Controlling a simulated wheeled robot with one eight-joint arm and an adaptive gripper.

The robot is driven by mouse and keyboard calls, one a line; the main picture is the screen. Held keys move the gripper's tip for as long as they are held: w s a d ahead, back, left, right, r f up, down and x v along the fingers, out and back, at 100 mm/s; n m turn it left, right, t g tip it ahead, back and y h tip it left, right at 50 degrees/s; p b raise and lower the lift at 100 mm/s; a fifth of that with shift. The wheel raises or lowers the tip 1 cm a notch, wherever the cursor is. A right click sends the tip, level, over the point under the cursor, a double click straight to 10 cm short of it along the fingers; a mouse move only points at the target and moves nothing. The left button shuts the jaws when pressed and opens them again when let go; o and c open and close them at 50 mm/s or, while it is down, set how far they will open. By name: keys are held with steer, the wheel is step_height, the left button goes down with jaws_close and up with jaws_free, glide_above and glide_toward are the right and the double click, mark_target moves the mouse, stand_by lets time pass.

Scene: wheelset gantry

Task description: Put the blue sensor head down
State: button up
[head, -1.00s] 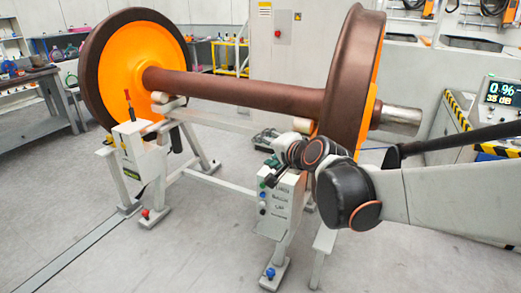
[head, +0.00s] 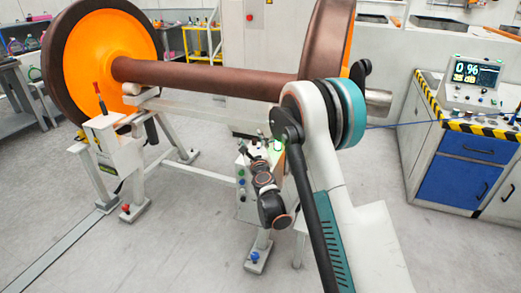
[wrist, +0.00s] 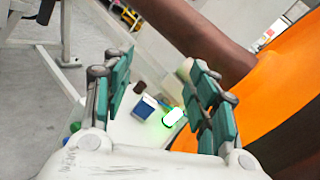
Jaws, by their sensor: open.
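A small blue block with a pale side, apparently the blue sensor head (wrist: 145,106), sits on the white top of the stand in the wrist view. My gripper (wrist: 160,70) is open, its teal fingers spread on either side of the view with the block visible between them. Nothing is held. A white piece with a green glow (wrist: 173,117) lies just right of the block. In the head view my gripper (head: 262,148) is small and partly hidden at the right stand's top, and I cannot make out the sensor head there.
The brown and orange wheelset (head: 210,78) rests across the white gantry, its right wheel close to my arm. The right stand post (head: 245,187) carries coloured buttons. A console with a screen (head: 474,76) stands at the right.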

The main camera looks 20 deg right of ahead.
steer(key=d+f+m+h, duration=0.3)
steer(key=f+m, duration=0.3)
steer(key=f, duration=0.4)
steer(key=shift+m+g, duration=0.3)
steer(key=x, duration=0.2)
steer(key=b+x, duration=0.1)
steer(key=x, duration=0.5)
steer(key=shift+w+d+f+b, duration=0.2)
steer(key=shift+d+f+b, duration=0.05)
steer(key=shift+f+b, duration=0.1)
steer(key=x, duration=0.1)
steer(key=b+x, duration=0.1)
steer(key=x, duration=0.1)
steer(key=b+x, duration=0.1)
steer(key=shift+w+d+f, duration=0.2)
steer(key=shift+w+f, duration=0.05)
steer(key=shift+w, duration=0.1)
steer(key=shift+w+r, duration=0.1)
steer(key=shift+w, duration=0.1)
jaws_close()
steer(key=shift+r, duration=0.15)
